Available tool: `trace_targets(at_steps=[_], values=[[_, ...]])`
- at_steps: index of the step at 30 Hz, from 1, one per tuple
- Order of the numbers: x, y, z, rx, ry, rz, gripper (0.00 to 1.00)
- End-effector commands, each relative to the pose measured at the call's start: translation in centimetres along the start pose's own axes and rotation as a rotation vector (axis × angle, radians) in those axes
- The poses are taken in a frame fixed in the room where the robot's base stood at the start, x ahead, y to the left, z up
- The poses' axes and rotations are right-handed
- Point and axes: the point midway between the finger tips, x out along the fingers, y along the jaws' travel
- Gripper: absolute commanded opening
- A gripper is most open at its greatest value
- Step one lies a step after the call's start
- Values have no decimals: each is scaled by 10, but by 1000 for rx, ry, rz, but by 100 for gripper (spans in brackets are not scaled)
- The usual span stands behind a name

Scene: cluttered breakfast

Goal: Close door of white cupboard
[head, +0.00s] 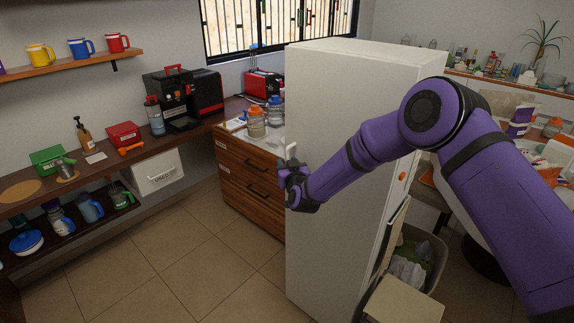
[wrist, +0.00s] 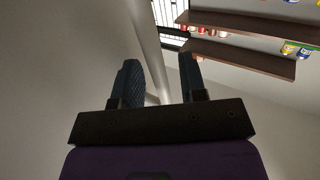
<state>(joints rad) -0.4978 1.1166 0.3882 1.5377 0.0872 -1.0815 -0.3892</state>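The tall white cupboard (head: 340,110) stands in the middle of the head view. Its broad pale face is toward me, and its narrower side (head: 395,200) is on the right. I cannot tell from here how far its door stands open. My gripper (head: 291,172) is at the cupboard's left edge, about mid-height, below a small white piece there that may be a handle. In the wrist view, its two dark fingers (wrist: 160,80) are apart, with a pale upright bar (wrist: 150,50) seen between them. I cannot tell if they touch it.
A wooden drawer unit (head: 250,180) stands behind the cupboard's left side, with jars (head: 257,122) on top. A long counter (head: 100,165) runs along the left wall. A bin (head: 430,262) stands to the right. The tiled floor (head: 190,255) at the left is clear.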

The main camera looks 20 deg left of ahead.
Motion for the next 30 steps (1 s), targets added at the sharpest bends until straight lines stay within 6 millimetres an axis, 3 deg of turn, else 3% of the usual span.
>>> trace_targets(at_steps=[18,30], values=[[-95,0,0,0,-2,0,39],[-104,0,1,0,-1,1,39]])
